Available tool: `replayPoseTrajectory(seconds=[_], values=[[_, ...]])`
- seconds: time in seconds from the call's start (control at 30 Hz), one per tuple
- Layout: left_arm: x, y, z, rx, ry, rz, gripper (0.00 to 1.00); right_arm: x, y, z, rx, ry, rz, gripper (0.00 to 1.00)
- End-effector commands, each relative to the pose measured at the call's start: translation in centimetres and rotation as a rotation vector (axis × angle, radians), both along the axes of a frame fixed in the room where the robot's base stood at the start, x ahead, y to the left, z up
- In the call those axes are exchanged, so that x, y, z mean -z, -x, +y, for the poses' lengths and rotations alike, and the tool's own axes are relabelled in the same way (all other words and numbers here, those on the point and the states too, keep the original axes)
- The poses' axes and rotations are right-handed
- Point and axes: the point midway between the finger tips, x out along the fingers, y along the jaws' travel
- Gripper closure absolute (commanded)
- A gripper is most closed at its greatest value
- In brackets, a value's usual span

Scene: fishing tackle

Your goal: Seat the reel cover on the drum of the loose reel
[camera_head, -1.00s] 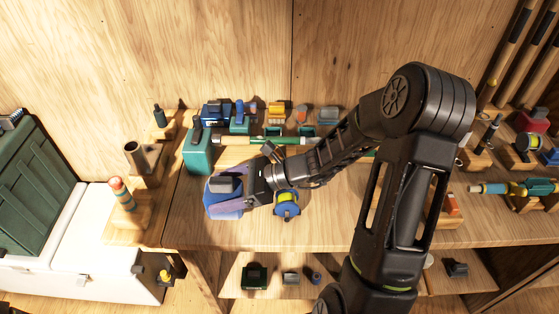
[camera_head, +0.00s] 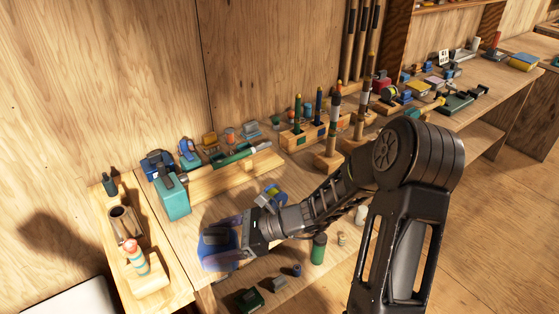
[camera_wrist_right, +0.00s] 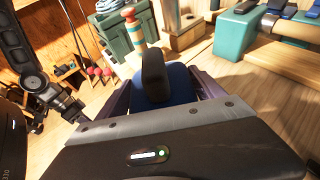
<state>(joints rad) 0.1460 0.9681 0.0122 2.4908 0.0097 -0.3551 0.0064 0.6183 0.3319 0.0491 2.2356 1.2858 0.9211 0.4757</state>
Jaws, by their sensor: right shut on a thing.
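The reel cover (camera_head: 217,240), a blue piece with a dark raised grip, is in my right gripper (camera_head: 235,243) at the near left of the bench. In the right wrist view the cover (camera_wrist_right: 183,86) shows between the purple-tinted fingers, dark grip upright; its underside is hidden.
A teal box (camera_head: 173,197) and a wooden rod rack (camera_head: 235,172) stand behind. A wooden holder with a cup (camera_head: 124,226) and a striped float (camera_head: 136,258) is at the left. A lower shelf holds small items, including a green box (camera_head: 248,300). Bench around the reel is fairly clear.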

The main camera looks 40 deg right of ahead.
Motion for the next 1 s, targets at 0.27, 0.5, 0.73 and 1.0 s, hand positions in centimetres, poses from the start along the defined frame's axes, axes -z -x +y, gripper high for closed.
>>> replayPoseTrajectory(seconds=[0.27, 0.5, 0.73, 1.0], values=[[0.0, 0.0, 0.0, 0.000, 0.000, 0.000, 0.60, 0.0, 0.0, 0.0, 0.001, 0.000, 0.000, 0.62], [0.6, -0.1, 0.0, 0.001, 0.001, -0.001, 0.40, -0.4, -2.1, -2.6, 0.111, 0.002, -0.003, 0.62], [1.9, -0.2, -0.1, 0.002, 0.004, -0.007, 0.31, -3.6, -6.9, -10.9, 0.453, 0.004, -0.009, 0.62], [3.1, -0.4, -0.2, 0.003, 0.008, -0.012, 0.31, -9.4, -8.7, -21.0, 0.871, -0.001, -0.008, 0.62]])
